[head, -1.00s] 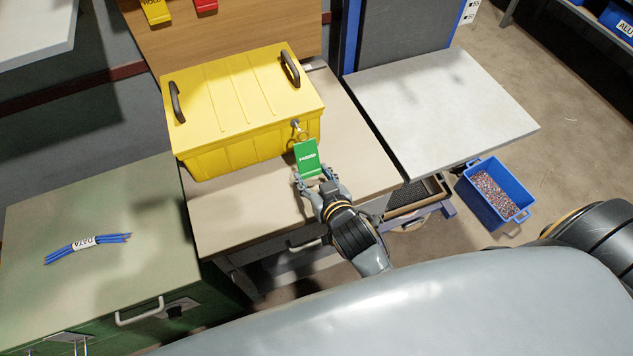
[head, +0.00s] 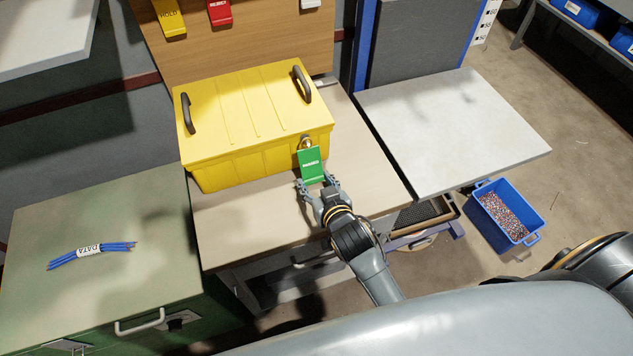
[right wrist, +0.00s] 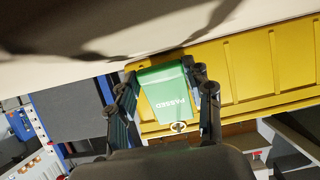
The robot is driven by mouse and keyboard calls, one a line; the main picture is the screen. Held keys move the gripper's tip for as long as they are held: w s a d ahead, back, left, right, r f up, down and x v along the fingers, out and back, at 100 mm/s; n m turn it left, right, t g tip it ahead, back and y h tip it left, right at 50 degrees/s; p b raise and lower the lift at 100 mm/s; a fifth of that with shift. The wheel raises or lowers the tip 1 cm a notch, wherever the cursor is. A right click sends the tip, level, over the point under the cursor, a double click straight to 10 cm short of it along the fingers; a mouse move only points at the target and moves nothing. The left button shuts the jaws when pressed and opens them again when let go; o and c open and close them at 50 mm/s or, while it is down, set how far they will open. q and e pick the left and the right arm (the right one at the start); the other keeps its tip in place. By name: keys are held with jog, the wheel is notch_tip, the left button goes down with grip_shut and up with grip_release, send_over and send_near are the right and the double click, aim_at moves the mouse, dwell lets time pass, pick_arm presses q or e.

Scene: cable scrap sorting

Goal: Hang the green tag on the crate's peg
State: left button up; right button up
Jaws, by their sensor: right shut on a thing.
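The green tag (head: 311,166) stands upright in front of the yellow crate's (head: 255,115) right front side in the head view. My right gripper (head: 318,186) is shut on its lower part. The crate's peg (head: 306,143) shows just above the tag's top edge; the tag partly covers it, and I cannot tell whether the tag's ring is around the peg. In the right wrist view the tag (right wrist: 168,92) reads PASSED and sits between the fingers (right wrist: 160,100), with a round metal end (right wrist: 179,127) at its edge and the crate (right wrist: 270,75) behind. My left gripper is not in view.
The crate sits on a beige table (head: 245,228). Blue cables labelled DATA (head: 92,254) lie on the green cabinet to the left. A red tag (head: 219,12) and a yellow HOLD tag (head: 170,18) hang on the back board. A blue bin (head: 503,213) stands on the floor right.

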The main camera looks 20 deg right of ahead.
dwell(0.3)
jog(key=o, duration=1)
jog(key=shift+c, duration=0.2)
jog(key=v, duration=1.2)
